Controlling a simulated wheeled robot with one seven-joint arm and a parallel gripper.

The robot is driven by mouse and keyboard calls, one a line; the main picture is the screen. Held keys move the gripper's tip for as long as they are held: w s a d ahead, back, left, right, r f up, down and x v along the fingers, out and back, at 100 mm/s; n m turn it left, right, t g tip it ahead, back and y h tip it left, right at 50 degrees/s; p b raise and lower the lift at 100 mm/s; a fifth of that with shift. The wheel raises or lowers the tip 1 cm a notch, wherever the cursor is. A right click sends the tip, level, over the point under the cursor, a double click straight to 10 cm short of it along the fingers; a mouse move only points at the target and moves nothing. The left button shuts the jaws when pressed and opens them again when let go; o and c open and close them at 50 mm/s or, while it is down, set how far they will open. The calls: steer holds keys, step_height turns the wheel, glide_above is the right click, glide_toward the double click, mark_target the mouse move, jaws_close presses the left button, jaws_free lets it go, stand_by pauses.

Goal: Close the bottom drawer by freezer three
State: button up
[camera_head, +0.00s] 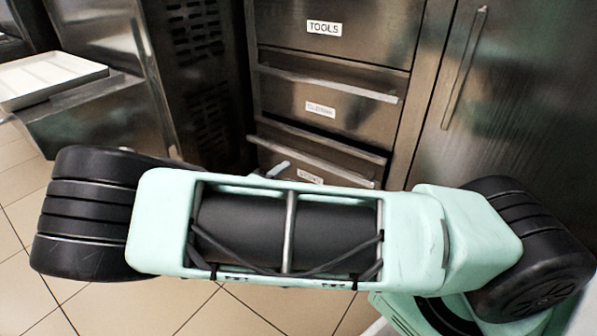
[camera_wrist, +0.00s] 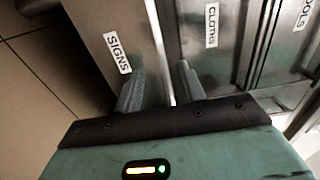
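The bottom drawer (camera_head: 340,168) is the lowest of a steel stack, and its label is partly hidden by my arm in the head view. In the wrist view its front, labelled SIGNS (camera_wrist: 122,40), stands out past the CLOTHS drawer front (camera_wrist: 205,55), so it is partly open. My gripper (camera_wrist: 158,88) is at this drawer, fingers apart. One finger overlaps the SIGNS front and the other lies on the side towards CLOTHS, with the drawer's bright edge between them. I cannot tell if they touch it. In the head view my arm hides most of the gripper.
Above are the CLOTHS drawer (camera_head: 325,100) and the TOOLS drawer (camera_head: 340,28). A tall steel door with a vertical handle (camera_head: 465,68) stands to the right. A vented dark panel (camera_head: 200,70) is left, and a white tray (camera_head: 50,75) further left. Tiled floor (camera_head: 25,210) shows at lower left.

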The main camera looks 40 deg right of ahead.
mark_target(302, 160)
steer(key=b+x, duration=0.1)
steer(key=x, duration=0.2)
steer(key=b+x, duration=0.2)
steer(key=x, duration=0.1)
steer(key=shift+f, duration=0.2)
steer(key=shift+w+d+r, duration=0.2)
steer(key=shift+d, duration=0.45)
jaws_close()
